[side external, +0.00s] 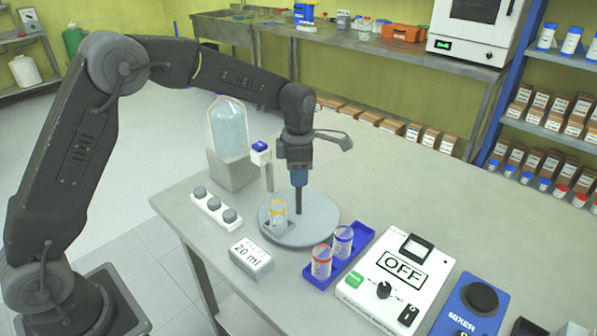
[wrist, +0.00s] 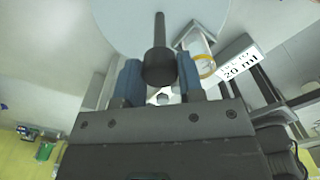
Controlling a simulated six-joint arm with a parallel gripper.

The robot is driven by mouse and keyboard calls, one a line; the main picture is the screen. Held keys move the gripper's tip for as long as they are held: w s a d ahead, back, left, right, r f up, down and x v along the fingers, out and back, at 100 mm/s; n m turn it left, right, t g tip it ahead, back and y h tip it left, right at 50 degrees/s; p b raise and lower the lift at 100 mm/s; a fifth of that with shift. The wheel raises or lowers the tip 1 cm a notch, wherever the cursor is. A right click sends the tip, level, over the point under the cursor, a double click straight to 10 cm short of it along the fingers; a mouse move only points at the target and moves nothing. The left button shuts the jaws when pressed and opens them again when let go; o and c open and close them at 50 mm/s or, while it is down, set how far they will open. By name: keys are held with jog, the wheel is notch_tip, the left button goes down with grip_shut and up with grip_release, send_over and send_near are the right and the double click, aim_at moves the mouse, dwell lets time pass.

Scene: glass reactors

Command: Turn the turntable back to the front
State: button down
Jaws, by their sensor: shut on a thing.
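The turntable (side external: 322,226) is a round grey disc on the bench. A vial with a yellow ring (side external: 278,212) stands in a slot at its front left. The yellow ring also shows in the wrist view (wrist: 206,66). My gripper (side external: 298,182) is above the disc, pointing down, with its blue fingers on either side of the dark handle (side external: 298,203) that rises from the turntable. In the wrist view the handle (wrist: 160,66) lies between my gripper's fingers (wrist: 160,80), which are shut on it. The handle's upper end is hidden in the side view.
A dispenser with a blue-capped nozzle (side external: 261,152) stands behind left, beside a glass vessel (side external: 229,128). A display box (side external: 250,258) reads about 20 ml. A blue rack (side external: 362,243) with two vials, an OFF panel (side external: 399,278) and a mixer (side external: 474,303) are right.

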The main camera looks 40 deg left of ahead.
dwell(0.4)
jog(key=c, duration=0.7)
grip_release()
jog(key=shift+c, duration=0.2)
notch_tip(320, 180, up, 14)
